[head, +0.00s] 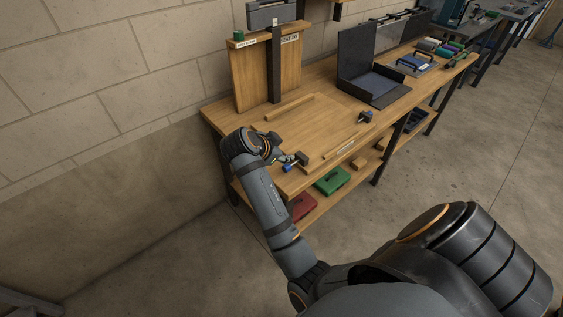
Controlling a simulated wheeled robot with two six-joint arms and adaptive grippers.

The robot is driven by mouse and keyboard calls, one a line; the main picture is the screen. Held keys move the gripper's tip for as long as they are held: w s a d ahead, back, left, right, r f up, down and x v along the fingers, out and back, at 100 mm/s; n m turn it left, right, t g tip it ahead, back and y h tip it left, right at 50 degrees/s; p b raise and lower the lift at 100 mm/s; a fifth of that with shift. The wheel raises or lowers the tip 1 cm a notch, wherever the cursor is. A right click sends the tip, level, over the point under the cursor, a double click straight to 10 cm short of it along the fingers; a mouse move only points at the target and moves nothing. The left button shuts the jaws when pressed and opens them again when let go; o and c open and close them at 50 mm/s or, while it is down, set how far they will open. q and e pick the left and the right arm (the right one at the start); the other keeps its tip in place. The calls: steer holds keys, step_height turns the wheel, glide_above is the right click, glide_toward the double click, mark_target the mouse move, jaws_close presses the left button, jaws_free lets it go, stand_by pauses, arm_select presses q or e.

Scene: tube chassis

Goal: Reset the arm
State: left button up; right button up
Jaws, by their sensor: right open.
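My right gripper (279,156) is small in the head view, at the end of the grey arm that reaches over the near left end of the wooden workbench (325,118). It is open. A small blue and dark item (290,165) lies at the bench edge beside its fingertips, and a small dark block (302,158) is just to the right. I cannot tell whether the fingers touch either one. My left gripper is not in view.
An upright wooden board (252,80) stands at the back of the bench. Green (333,181) and red (303,206) cases sit on the lower shelf. The floor at right is clear.

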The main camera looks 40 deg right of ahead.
steer(key=shift+r, duration=0.6)
steer(key=shift+f, duration=0.1)
